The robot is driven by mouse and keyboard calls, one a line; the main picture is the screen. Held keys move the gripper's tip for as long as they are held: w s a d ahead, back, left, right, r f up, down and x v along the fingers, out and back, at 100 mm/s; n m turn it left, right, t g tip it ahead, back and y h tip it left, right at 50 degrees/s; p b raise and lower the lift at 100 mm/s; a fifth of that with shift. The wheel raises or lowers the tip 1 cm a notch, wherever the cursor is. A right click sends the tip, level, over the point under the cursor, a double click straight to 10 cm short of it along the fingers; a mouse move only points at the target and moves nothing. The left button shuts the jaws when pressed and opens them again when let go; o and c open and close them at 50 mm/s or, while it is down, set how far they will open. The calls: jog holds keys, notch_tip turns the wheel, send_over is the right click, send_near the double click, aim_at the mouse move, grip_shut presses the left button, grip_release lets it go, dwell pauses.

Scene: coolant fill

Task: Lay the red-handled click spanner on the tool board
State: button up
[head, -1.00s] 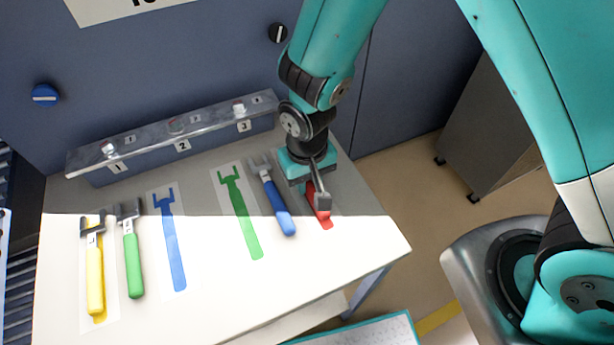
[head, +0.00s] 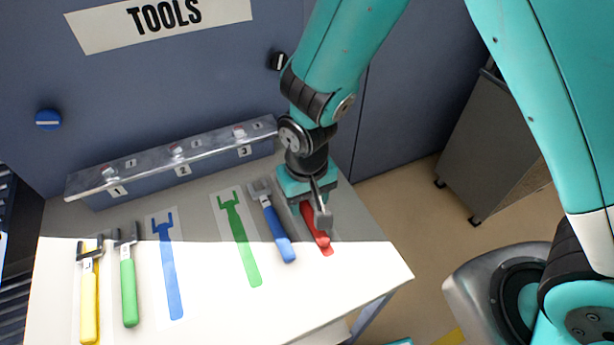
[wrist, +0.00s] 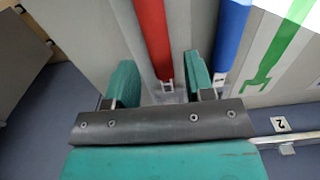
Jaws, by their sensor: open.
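The red-handled click spanner (head: 314,226) lies at the right of the tool board (head: 205,290), over a red printed outline (head: 328,250) whose lower end shows past the handle. Its head is hidden by my gripper in the head view. My gripper (head: 306,198) is open, pointing down over the spanner's upper part. In the wrist view the red handle (wrist: 154,35) passes between the two teal fingers of my gripper (wrist: 160,85), with gaps on both sides. I cannot tell how exactly it matches the outline.
A blue-handled spanner (head: 277,230) lies close left of the red one. Bare green (head: 240,240) and blue (head: 168,270) outlines are further left, then green-handled (head: 129,285) and yellow-handled (head: 89,300) spanners. A numbered metal rail (head: 180,160) runs along the back.

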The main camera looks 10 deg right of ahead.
notch_tip(320, 180, up, 10)
jog(key=b, duration=0.1)
notch_tip(320, 180, up, 6)
jog(key=r+n+y, duration=0.1)
jog(key=n+y, duration=0.1)
send_over(308, 208)
jog(key=s+d, duration=0.3)
jog(key=s, duration=0.1)
jog(key=s+d+r+n+y, duration=0.2)
jog(key=s+r, duration=0.3)
jog(key=s, duration=0.4)
jog(key=shift+d+r+n, duration=0.25)
jog(key=shift+d+n, duration=0.2)
jog(key=shift+n, duration=0.05)
